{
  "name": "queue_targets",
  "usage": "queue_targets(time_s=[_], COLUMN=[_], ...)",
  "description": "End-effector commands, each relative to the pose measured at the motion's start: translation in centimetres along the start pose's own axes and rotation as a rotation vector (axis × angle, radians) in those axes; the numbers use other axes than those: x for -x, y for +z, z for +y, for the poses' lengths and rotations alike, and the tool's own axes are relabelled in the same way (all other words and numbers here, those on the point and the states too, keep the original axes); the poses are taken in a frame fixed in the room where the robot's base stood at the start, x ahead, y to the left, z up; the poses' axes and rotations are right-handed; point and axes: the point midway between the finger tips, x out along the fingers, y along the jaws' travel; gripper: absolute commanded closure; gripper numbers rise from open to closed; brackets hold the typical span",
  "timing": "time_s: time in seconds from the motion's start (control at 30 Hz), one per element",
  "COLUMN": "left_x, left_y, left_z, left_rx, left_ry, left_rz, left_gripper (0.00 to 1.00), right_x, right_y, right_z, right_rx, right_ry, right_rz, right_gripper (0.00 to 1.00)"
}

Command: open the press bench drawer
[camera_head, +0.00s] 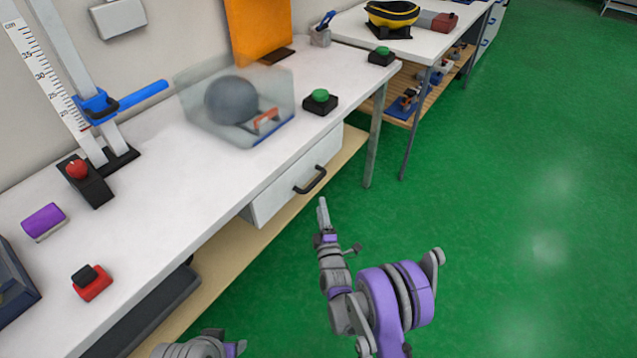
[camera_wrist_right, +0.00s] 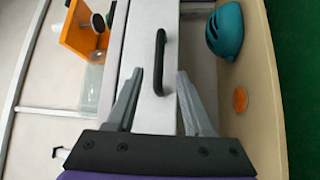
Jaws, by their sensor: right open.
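The press bench drawer (camera_head: 282,197) is a white box under the front edge of the white bench. Its front looks flush with the bench, so it appears closed. A black bar handle (camera_head: 311,181) is on its front. My right gripper (camera_head: 323,207) is just in front of the handle, close but apparently apart from it. In the right wrist view, the handle (camera_wrist_right: 160,58) lies lengthwise between the two open, empty fingers (camera_wrist_right: 160,75). The drawer front (camera_wrist_right: 150,112) shows behind it.
The bench top (camera_head: 190,160) holds a clear bin (camera_head: 268,140) with a grey ball (camera_head: 231,100), a green button (camera_head: 320,97) and a ruler stand (camera_head: 50,75). A wooden shelf (camera_head: 225,255) runs below; a teal helmet (camera_wrist_right: 225,32) lies there. Green floor is free at right.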

Motion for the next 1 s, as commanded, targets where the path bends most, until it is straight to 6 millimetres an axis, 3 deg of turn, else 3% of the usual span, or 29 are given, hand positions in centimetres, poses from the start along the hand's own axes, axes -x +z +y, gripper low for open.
queue_targets(time_s=[0.17, 0.6, 0.8, 1.0], left_x=[0.0, -0.4, -0.5, -0.5], left_y=[0.0, 0.1, 0.2, 0.2], left_z=[0.0, 0.0, 0.0, 0.0], left_rx=[0.000, 0.000, 0.000, 0.000], left_ry=[0.000, 0.000, 0.000, 0.000], left_rz=[0.000, -0.001, -0.002, -0.002], left_gripper=[0.50, 0.50, 0.50, 0.50], right_x=[-1.6, -9.3, -10.6, -10.8], right_y=[0.0, 0.0, 0.0, 0.0], right_z=[-0.1, -0.1, -0.1, 0.0], right_rx=[0.006, 0.004, 0.004, 0.004], right_ry=[0.005, 0.003, 0.003, 0.003], right_rz=[0.000, 0.001, 0.001, 0.001], right_gripper=[0.48, 0.48, 0.48, 0.48])
